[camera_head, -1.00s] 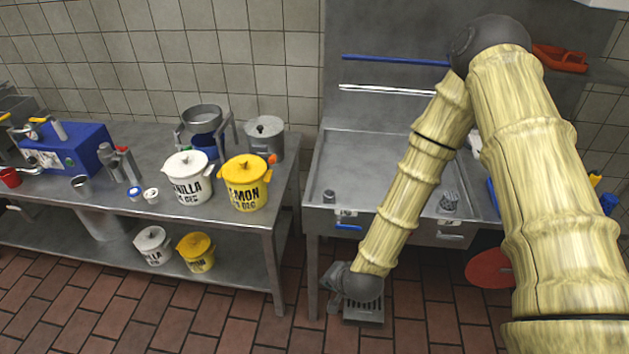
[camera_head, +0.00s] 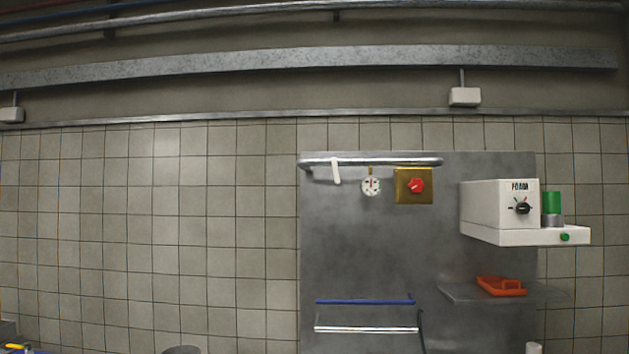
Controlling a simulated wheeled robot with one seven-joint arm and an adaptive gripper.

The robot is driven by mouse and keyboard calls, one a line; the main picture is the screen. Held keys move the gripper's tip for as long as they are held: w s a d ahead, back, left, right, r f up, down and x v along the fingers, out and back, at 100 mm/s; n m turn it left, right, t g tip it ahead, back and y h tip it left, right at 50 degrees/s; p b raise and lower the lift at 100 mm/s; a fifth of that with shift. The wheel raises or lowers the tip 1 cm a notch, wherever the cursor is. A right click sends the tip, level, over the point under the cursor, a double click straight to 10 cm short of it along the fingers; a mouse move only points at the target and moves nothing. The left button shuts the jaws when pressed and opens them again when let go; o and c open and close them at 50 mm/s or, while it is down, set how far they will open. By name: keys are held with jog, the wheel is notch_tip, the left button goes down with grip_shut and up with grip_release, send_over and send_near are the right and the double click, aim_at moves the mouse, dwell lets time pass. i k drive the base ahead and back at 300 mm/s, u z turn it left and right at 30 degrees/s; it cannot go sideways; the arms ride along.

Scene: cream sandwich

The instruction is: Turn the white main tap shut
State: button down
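A white lever (camera_head: 336,170), which looks like the white main tap, sits on a horizontal metal pipe (camera_head: 400,162) at the top of the steel wall panel. It hangs nearly straight down, slightly tilted, across the line of the pipe. My gripper and arm are not in view, so I cannot see whether the gripper is open or shut.
Right of the lever hang a round white gauge (camera_head: 371,186) and a brass plate with a red knob (camera_head: 416,186). A white foam dispenser (camera_head: 490,208) juts out further right, above a shelf (camera_head: 455,293) with an orange object (camera_head: 500,286). Blue (camera_head: 365,301) and white (camera_head: 365,329) bars are lower down.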

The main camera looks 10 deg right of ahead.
aim_at(335, 166)
jog(key=u, duration=1.5)
jog(key=i, duration=1.4)
jog(key=z, duration=2.15)
